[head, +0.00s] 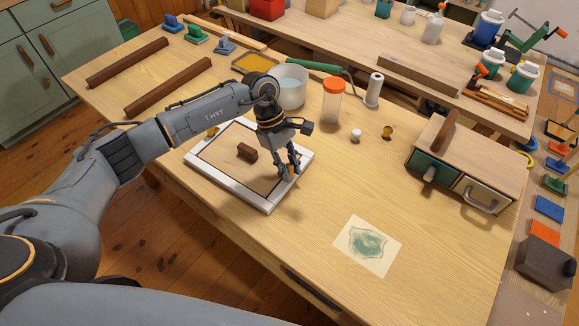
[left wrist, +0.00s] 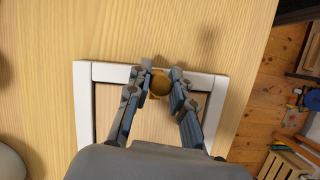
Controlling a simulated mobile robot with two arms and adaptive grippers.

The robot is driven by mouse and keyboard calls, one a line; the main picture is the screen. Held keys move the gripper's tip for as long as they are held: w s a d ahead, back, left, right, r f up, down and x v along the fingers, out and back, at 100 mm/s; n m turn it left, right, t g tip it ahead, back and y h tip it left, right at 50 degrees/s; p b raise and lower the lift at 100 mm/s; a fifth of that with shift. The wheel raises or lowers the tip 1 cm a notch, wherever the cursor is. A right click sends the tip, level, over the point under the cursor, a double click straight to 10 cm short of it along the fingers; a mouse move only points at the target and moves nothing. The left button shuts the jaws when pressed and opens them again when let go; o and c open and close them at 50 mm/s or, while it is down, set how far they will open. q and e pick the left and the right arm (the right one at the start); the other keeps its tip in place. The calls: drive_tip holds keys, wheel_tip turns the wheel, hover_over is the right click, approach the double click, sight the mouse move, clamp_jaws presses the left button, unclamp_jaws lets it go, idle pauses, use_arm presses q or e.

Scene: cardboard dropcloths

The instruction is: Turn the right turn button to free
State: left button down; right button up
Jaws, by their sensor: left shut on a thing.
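A pale frame (head: 262,205) with a tan panel (head: 222,151) lies on the wooden bench. My left gripper (head: 290,170) is over the frame's right side, pointing down, and is shut on the right turn button (head: 291,169), which is mostly hidden by the fingers. In the left wrist view the button shows as a round brass-coloured knob (left wrist: 160,84) between the two fingertips (left wrist: 161,86), at the frame's rail (left wrist: 111,73). Its exact angle cannot be told. Another turn button (head: 212,131) sits on the frame's left side. My right gripper is not in view.
Behind the gripper stand a white tub (head: 291,86) and an orange-lidded jar (head: 332,101). A printed sheet (head: 367,246) lies right of the frame, with clear bench between. A drawer box (head: 467,165) stands further right.

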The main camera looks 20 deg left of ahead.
use_arm(q)
drive_tip(key=n+t+b, duration=0.1)
drive_tip(key=n+b, duration=0.1)
drive_tip(key=n, duration=0.1)
drive_tip(key=shift+f+h, duration=0.15)
drive_tip(key=shift+h, duration=0.15)
drive_tip(key=n+t+b, duration=0.1)
drive_tip(key=n, duration=0.2)
drive_tip(key=n+t+b, duration=0.1)
drive_tip(key=n+b, duration=0.1)
drive_tip(key=n, duration=0.1)
drive_tip(key=shift+n+t, duration=0.4)
drive_tip(key=n+t+y+b, duration=0.1)
drive_tip(key=n+b, duration=0.2)
drive_tip(key=n, duration=0.1)
drive_tip(key=shift+n+t+y+b, duration=0.7)
drive_tip(key=shift+n+b, duration=0.45)
drive_tip(key=shift+n, duration=0.85)
drive_tip(key=c, duration=1.2)
unclamp_jaws()
drive_tip(key=shift+o, duration=0.2)
